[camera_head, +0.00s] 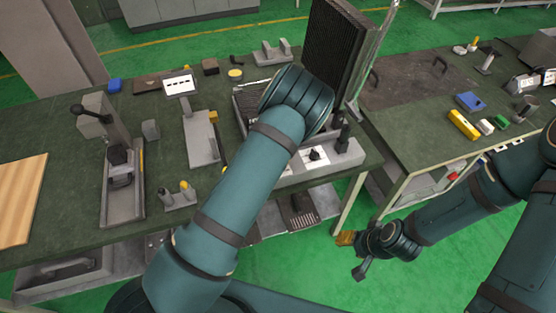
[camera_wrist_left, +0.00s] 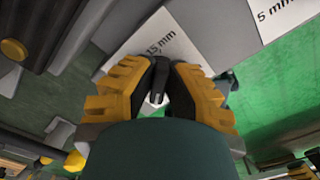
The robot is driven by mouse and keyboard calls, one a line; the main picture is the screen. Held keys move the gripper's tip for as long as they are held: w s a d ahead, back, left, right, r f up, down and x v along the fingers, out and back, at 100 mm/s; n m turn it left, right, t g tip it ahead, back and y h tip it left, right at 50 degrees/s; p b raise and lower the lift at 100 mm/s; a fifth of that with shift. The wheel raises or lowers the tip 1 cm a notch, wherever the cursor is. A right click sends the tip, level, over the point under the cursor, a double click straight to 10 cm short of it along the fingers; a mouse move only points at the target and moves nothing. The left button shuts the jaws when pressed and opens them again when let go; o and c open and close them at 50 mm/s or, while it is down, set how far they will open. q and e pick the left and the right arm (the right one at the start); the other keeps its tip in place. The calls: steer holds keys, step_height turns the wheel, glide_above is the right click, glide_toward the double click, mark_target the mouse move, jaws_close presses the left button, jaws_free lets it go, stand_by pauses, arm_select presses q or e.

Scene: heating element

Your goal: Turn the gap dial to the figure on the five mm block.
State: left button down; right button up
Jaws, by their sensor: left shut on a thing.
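My left arm reaches over the green table to the grey fixture (camera_head: 345,157), and its wrist hides the left gripper in the head view. In the left wrist view the left gripper (camera_wrist_left: 161,85) is shut on a dark knob-like piece (camera_wrist_left: 158,78); I cannot tell for sure that it is the gap dial. A white label reading "15 mm" (camera_wrist_left: 165,40) lies just beyond the fingers. A "5 mm" label (camera_wrist_left: 278,14) is at upper right. The fixture's front has a white plate with a black knob (camera_head: 316,154). My right gripper (camera_head: 351,256) is open and empty, low beside the table.
A tall black finned panel (camera_head: 335,45) stands behind the fixture. A lever press (camera_head: 122,170) and a small sign (camera_head: 179,84) stand to the left. The right table holds yellow (camera_head: 463,124) and blue (camera_head: 468,101) blocks. Green floor is free between the tables.

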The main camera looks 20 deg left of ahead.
arm_select(q)
steer(key=shift+f+n, duration=0.1)
steer(key=shift+n, duration=0.5)
steer(key=c, duration=1)
jaws_free()
steer(key=shift+r, duration=0.55)
step_height(320, 180, up, 11)
